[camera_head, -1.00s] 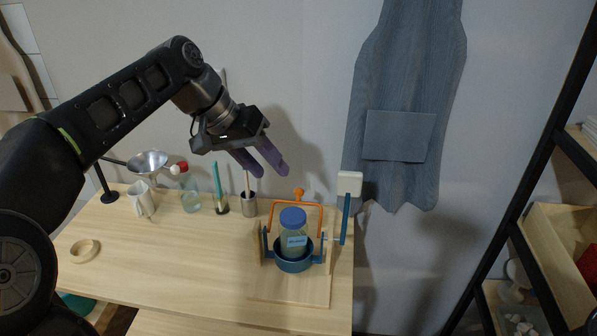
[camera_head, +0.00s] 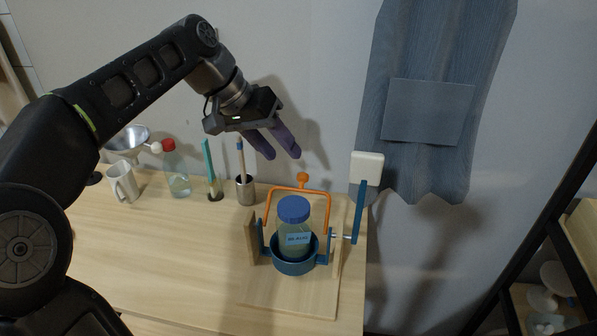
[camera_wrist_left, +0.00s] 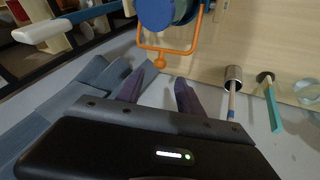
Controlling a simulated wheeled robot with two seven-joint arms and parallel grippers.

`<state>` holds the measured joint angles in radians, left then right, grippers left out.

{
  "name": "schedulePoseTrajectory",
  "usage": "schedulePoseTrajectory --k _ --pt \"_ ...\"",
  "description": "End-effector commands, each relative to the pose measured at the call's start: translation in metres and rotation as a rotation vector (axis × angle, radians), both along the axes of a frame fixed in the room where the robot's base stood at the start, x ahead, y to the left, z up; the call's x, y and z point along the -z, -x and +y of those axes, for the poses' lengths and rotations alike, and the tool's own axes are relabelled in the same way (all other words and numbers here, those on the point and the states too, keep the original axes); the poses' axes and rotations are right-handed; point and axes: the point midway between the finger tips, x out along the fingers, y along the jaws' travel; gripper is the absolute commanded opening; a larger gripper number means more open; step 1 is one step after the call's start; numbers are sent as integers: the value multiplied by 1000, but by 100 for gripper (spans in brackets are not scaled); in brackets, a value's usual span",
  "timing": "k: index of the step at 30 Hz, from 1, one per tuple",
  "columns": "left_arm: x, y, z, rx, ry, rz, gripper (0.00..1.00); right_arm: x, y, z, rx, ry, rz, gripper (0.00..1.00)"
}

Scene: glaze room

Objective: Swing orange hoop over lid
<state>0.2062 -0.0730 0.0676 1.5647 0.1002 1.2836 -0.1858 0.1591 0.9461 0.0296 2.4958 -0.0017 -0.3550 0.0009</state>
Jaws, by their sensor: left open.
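The orange hoop (camera_head: 268,207) with a round orange knob stands up behind the jar, above its holder. The jar has a blue lid (camera_head: 294,209) and a label, and sits upright in a blue cup-shaped cradle (camera_head: 293,268) on a wooden stand. My left gripper (camera_head: 284,156) is open and empty, above and behind the hoop. In the left wrist view the hoop (camera_wrist_left: 201,30) and its knob show just beyond the fingers (camera_wrist_left: 160,98), apart from them; the blue lid (camera_wrist_left: 155,12) is cut by the top edge. My right gripper is not in view.
A blue crank with a white grip (camera_head: 367,168) rises at the stand's right. A brush cup (camera_head: 245,190), a red-capped bottle (camera_head: 177,177), a mug (camera_head: 123,182) and a funnel (camera_head: 127,138) stand at the back left. A grey apron (camera_head: 425,110) hangs on the wall.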

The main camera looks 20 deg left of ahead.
Motion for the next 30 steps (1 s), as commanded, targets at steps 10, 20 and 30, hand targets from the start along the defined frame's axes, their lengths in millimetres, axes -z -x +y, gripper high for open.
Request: schedulePoseTrajectory --k 10,20,30 --pt "11 -5 -4 1 0 2 44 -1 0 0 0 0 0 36" --pt "53 -22 -22 2 1 4 44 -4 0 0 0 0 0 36" --pt "67 -29 -28 0 0 0 44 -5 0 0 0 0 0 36"
